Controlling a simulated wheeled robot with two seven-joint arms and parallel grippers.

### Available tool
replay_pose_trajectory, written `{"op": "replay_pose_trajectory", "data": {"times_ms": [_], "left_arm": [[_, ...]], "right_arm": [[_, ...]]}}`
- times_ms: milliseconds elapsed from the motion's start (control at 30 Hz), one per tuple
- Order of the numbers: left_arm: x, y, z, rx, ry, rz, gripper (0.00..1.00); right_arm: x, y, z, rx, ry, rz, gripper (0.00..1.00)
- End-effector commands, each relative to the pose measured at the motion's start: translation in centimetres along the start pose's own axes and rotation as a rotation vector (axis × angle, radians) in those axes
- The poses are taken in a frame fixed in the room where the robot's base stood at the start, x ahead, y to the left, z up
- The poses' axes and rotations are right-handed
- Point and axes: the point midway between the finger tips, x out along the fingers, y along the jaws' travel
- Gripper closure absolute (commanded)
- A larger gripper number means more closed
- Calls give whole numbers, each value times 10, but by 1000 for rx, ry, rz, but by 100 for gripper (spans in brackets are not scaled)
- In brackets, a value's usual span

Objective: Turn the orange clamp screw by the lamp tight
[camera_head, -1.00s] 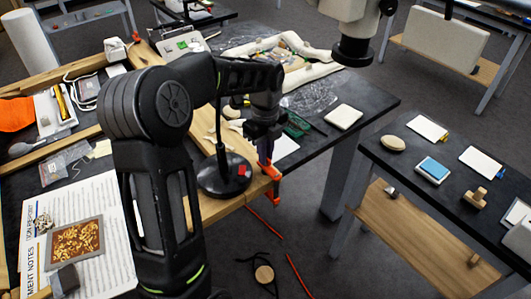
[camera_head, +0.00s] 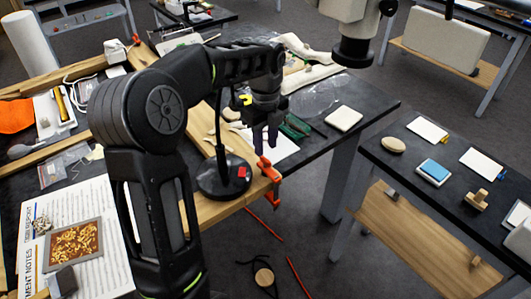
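The orange clamp (camera_head: 271,180) grips the front edge of the wooden board, just right of the round black lamp base (camera_head: 223,177). Its upper part rises above the board and its lower part hangs below the edge. My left gripper (camera_head: 265,146) points down right above the clamp's top. Its fingers are close to the orange top; I cannot tell whether they touch it, or how far apart they are. The lamp's stem is partly hidden behind my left arm. My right gripper does not show.
A white sheet (camera_head: 277,146) and green pliers (camera_head: 296,127) lie behind the gripper. A white block (camera_head: 343,118) sits near the dark table's right edge. A side table (camera_head: 440,175) with small items stands at the right. The floor gap between the tables is open.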

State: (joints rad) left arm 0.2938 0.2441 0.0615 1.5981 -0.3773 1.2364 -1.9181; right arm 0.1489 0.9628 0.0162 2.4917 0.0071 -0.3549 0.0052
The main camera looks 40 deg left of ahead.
Motion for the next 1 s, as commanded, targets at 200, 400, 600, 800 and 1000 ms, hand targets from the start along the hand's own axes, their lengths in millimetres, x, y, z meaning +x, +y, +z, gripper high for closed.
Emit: {"op": "replay_pose_trajectory", "data": {"times_ms": [200, 400, 600, 800, 1000], "left_arm": [[-28, 0, 0, 0, 0, -2, 68], [-33, 0, 0, 0, 1, 0, 68], [-33, 0, 0, 0, 1, 0, 68], [-33, 0, 0, -1, 1, 0, 68], [-33, -8, 2, -104, -8, -32, 68]], "right_arm": [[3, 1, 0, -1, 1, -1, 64], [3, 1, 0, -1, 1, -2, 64], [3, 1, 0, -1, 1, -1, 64], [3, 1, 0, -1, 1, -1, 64], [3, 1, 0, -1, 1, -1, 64]]}}
